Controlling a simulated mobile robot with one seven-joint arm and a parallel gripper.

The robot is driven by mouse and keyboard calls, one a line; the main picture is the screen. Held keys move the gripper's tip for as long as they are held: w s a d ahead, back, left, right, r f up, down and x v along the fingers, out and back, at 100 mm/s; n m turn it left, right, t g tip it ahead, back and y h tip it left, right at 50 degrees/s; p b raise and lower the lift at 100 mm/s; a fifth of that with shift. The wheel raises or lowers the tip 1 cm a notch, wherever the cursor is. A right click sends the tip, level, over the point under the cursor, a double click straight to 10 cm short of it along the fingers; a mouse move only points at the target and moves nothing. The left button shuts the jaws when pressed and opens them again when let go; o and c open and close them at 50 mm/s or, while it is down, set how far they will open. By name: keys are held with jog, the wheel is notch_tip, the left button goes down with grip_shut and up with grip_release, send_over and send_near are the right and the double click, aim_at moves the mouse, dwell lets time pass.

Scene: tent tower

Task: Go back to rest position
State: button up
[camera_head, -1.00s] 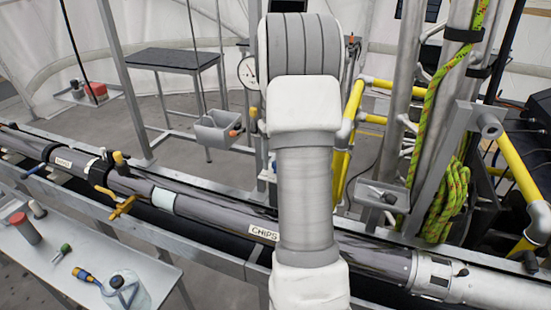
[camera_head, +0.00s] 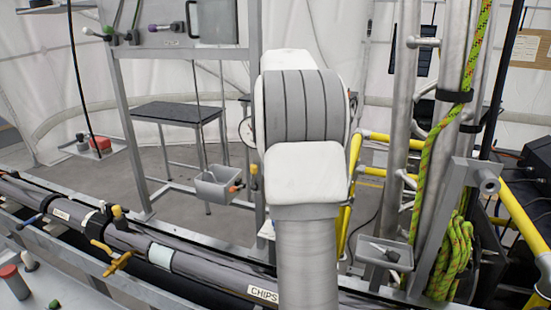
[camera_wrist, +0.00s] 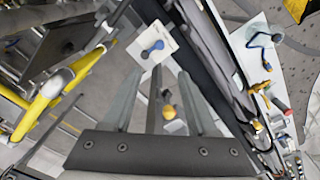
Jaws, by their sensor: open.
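My gripper (camera_wrist: 155,100) shows in the wrist view with its two grey fingers spread apart, and I see nothing held between them. Beyond the fingers is a white plate with a blue handle-like part (camera_wrist: 152,48). An orange-yellow knob (camera_wrist: 168,112) shows between the fingers, farther off. In the head view my own arm stands upright in the middle and the gripper is out of sight.
A long dark pipe (camera_head: 200,265) labelled CHIPS runs across the front. A grey bin (camera_head: 215,185) hangs on a metal frame left of my arm. Yellow rails (camera_head: 520,215) and a green rope (camera_head: 455,255) are at the right. A black-topped table (camera_head: 178,112) stands behind.

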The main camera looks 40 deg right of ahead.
jog(key=shift+r, duration=0.5)
jog(key=shift+a, duration=0.1)
jog(key=s+a+r+n+t+h, duration=0.1)
jog(key=s+a+r, duration=0.15)
jog(key=a, duration=0.65)
jog(key=s+a+r+t, duration=0.2)
jog(key=s+a, duration=0.1)
jog(key=a, duration=0.5)
jog(key=s+a+f+n+t, duration=0.1)
jog(key=s+a+f, duration=0.3)
jog(key=s+a, duration=0.2)
jog(key=s+a+f+n+t+y, duration=0.1)
jog(key=s+a+f, duration=0.3)
jog(key=s+a, duration=0.3)
jog(key=shift+s+a+n+t, duration=0.25)
jog(key=shift+a+n+t, duration=0.05)
jog(key=shift+a, duration=0.45)
